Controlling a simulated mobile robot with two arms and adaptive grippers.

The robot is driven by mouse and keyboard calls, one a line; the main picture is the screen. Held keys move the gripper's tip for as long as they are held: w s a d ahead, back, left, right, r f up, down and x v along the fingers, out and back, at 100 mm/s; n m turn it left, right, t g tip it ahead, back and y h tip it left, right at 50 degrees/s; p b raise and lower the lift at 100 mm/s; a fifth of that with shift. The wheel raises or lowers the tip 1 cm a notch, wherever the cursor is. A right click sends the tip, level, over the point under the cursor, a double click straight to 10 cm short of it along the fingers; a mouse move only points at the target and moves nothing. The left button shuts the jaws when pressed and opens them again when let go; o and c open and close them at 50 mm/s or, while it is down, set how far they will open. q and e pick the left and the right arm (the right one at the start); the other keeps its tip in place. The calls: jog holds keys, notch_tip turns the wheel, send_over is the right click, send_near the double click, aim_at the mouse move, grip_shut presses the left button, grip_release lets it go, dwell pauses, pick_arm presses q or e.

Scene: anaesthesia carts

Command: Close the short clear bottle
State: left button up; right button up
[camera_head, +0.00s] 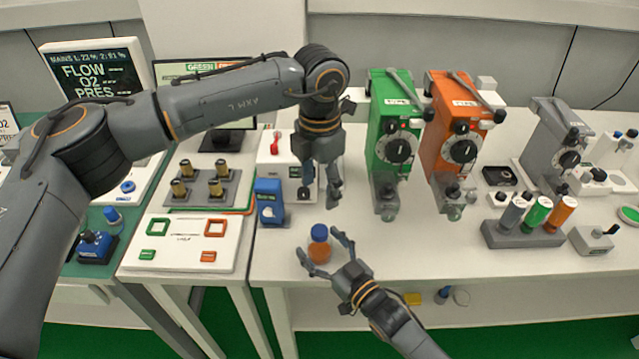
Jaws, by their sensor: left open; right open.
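A short bottle (319,252) with orange-brown contents stands upright near the front edge of the white table, between the fingers of my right gripper. A blue cap (319,232) shows at its top; I cannot tell whether it is seated or loose. My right gripper (321,246) is open around the bottle from the lower right, and contact is not clear. My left gripper (321,199) is open and empty, pointing down above and slightly behind the bottle. No other short bottle on this table is clearly clear.
A blue box-like device (269,202) stands left of the bottle. Green (391,140) and orange (452,140) vaporizers stand behind to the right. A grey rack (525,237) holds several capped cylinders. The white table (430,260) is free right of the bottle. Small items lie on a lower shelf.

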jog(key=v, duration=1.2)
